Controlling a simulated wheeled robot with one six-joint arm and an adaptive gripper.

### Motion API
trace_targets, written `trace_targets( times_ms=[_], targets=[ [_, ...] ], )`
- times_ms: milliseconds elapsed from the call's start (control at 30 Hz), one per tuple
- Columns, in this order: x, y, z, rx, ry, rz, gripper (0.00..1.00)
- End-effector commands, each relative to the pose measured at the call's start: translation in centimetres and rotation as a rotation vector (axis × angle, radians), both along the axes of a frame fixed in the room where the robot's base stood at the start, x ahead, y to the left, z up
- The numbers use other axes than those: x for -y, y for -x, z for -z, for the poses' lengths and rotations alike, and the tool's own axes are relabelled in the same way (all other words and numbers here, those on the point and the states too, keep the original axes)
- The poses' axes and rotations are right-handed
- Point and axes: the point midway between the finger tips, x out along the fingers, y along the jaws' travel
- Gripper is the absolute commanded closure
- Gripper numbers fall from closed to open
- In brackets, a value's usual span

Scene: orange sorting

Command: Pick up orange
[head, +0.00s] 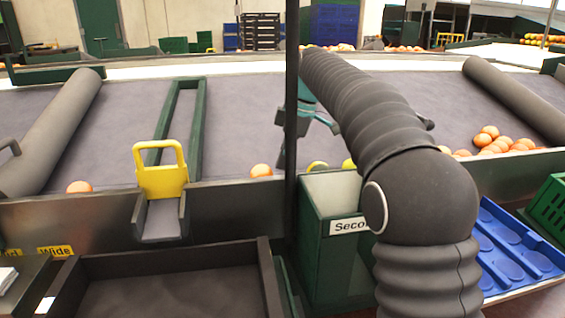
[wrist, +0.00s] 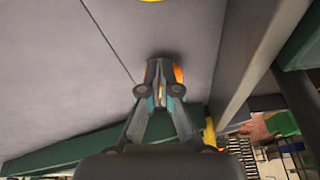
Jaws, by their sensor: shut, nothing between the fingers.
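My gripper (wrist: 160,80) is shut and empty in the wrist view, its fingertips close together. An orange (wrist: 178,74) shows just beyond the fingertips, mostly hidden by them; I cannot tell whether they touch it. In the head view my gripper is partly hidden by a dark post, above the grey belt. A single orange (head: 261,170) lies at the belt's front edge, left of the post. Another orange (head: 79,187) lies farther left. Several oranges (head: 500,143) are piled at the right.
A dark vertical post (head: 291,220) stands near my gripper. Yellow fruits (head: 348,164) lie by the green bin (head: 312,232) marked "Seco...". A yellow gate (head: 161,180), a dark tray (head: 262,275) and a blue tray (head: 483,272) are nearby. Grey rollers (head: 515,102) cross the belt.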

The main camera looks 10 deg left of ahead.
Motion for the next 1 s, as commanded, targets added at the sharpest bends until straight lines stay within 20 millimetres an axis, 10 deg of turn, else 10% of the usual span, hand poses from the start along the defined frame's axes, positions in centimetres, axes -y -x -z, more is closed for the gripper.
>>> trace_targets(
  times_ms=[433, 733, 1000],
  targets=[
    [1.9, -0.3, -5.5, 0.001, 0.000, 0.004, 1.00],
    [6.4, 0.9, -9.4, 0.075, 0.014, 0.030, 0.27],
    [10.4, 1.6, -10.9, 0.253, 0.106, -0.328, 0.27]
  ],
)
